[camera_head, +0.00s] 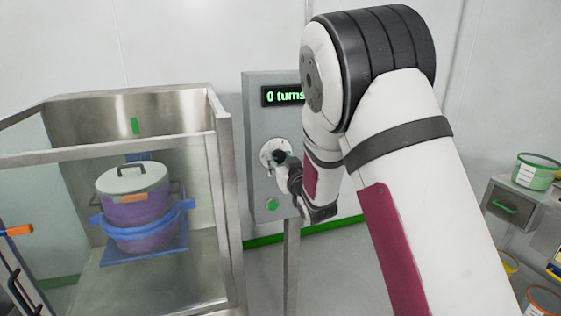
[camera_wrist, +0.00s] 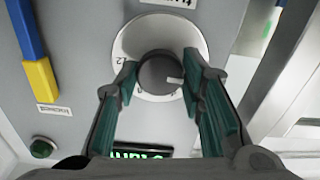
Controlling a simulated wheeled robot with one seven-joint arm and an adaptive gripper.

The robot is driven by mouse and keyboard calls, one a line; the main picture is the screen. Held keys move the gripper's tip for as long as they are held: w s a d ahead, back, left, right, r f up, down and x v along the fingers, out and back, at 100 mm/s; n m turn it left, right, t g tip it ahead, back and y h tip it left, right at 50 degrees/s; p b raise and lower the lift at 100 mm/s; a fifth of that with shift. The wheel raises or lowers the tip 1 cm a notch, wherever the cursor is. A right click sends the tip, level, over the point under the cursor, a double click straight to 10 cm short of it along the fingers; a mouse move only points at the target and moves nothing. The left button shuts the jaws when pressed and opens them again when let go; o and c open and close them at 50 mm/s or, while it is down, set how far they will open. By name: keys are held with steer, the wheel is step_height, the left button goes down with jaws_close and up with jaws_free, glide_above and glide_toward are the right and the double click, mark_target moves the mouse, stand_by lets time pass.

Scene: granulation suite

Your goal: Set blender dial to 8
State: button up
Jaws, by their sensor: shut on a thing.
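The blender dial is a dark round knob (camera_wrist: 160,72) with a pale pointer mark, on a light round scale plate (camera_wrist: 140,40). In the wrist view its pointer is towards the right, and I cannot read the number there. My gripper (camera_wrist: 158,75) has one finger on each side of the knob and is shut on it. In the head view my gripper (camera_head: 285,165) is at the dial plate (camera_head: 268,150) on the grey control panel (camera_head: 257,110), partly hidden by my arm. The panel display (camera_head: 284,96) reads "0 turns", its right end covered by my arm.
A green button (camera_head: 271,204) is below the dial. A blue and yellow handle (camera_wrist: 33,50) is on the panel. A glass-sided cabinet (camera_head: 222,150) at left holds a lidded purple pot (camera_head: 135,205). A green-banded tub (camera_head: 536,172) stands at right.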

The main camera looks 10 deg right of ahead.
steer(key=m+b, duration=0.4)
steer(key=m, duration=0.2)
steer(key=shift+f+b, duration=0.1)
steer(key=shift+b, duration=0.2)
steer(key=m+b, duration=0.2)
steer(key=m, duration=0.2)
steer(key=m+b, duration=0.1)
steer(key=m, duration=0.2)
steer(key=shift+m+b, duration=0.3)
steer(key=shift+b, duration=0.1)
steer(key=m, duration=0.4)
steer(key=shift+m+b, duration=0.3)
steer(key=m, duration=0.4)
steer(key=shift+m+p, duration=0.35)
steer(key=shift+m, duration=0.35)
steer(key=o, duration=1.1)
steer(key=shift+o, duration=0.2)
